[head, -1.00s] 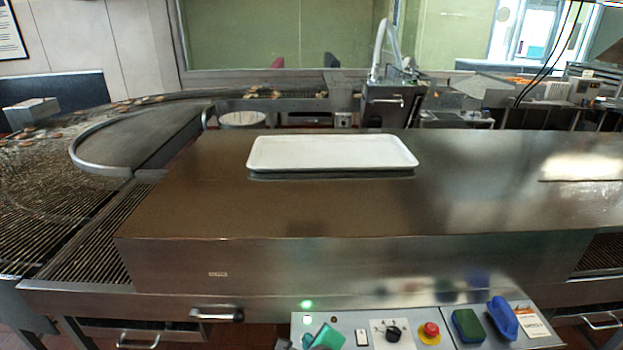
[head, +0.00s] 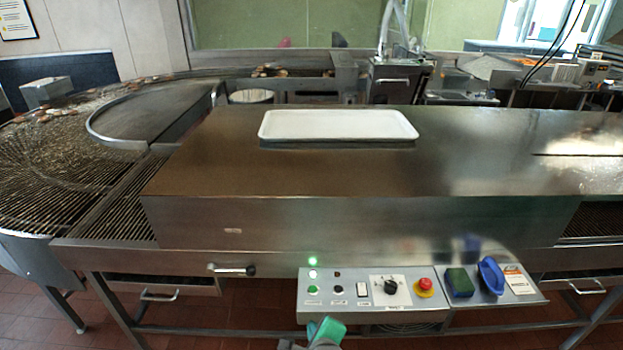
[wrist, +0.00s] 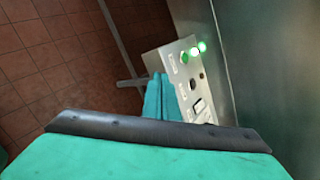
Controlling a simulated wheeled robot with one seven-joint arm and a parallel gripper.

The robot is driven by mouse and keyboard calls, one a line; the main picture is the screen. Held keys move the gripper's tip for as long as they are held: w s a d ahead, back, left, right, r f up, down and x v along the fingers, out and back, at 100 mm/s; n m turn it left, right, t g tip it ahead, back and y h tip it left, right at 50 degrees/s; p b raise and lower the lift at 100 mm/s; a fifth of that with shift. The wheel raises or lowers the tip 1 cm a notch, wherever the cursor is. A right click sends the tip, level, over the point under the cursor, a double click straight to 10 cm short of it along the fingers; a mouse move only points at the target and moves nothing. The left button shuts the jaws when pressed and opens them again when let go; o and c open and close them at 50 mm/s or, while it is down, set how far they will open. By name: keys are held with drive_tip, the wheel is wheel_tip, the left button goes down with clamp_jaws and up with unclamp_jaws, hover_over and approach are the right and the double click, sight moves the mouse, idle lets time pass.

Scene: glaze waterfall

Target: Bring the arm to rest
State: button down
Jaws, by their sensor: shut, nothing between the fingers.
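My gripper (head: 325,331) shows at the bottom of the head view as green fingers, just in front of the lower edge of the control panel (head: 362,311). In the wrist view the green fingers (wrist: 158,97) are together and hold nothing. Beyond them in that view is the panel (wrist: 186,90) with lit green lamps. I cannot tell the exact gap between fingertips and panel. Most of my arm is out of view.
A steel counter (head: 300,185) spans the middle, with a white tray (head: 340,125) on top. A conveyor (head: 60,160) curves at left. Red floor tiles (head: 35,320) lie in front.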

drive_tip(key=s+f+n+t+h, duration=0.1)
drive_tip(key=s+f+n+t, duration=0.1)
drive_tip(key=s+f+n, duration=0.5)
drive_tip(key=s+f+n+t, duration=0.15)
drive_tip(key=s+n, duration=0.25)
drive_tip(key=s, duration=0.6)
drive_tip(key=s+r+n+t, duration=0.1)
drive_tip(key=s+r+n, duration=0.2)
drive_tip(key=s+n, duration=0.3)
drive_tip(key=s+r+n+t, duration=0.1)
drive_tip(key=s+r+n, duration=0.3)
drive_tip(key=s, duration=0.8)
drive_tip(key=shift+s+a+n+h, duration=0.2)
drive_tip(key=shift+n+h, duration=0.2)
drive_tip(key=shift+n, duration=0.8)
drive_tip(key=shift+w+t, duration=0.2)
drive_tip(key=shift+t, duration=0.05)
drive_tip(key=shift+s+r, duration=0.1)
drive_tip(key=shift+s, duration=0.05)
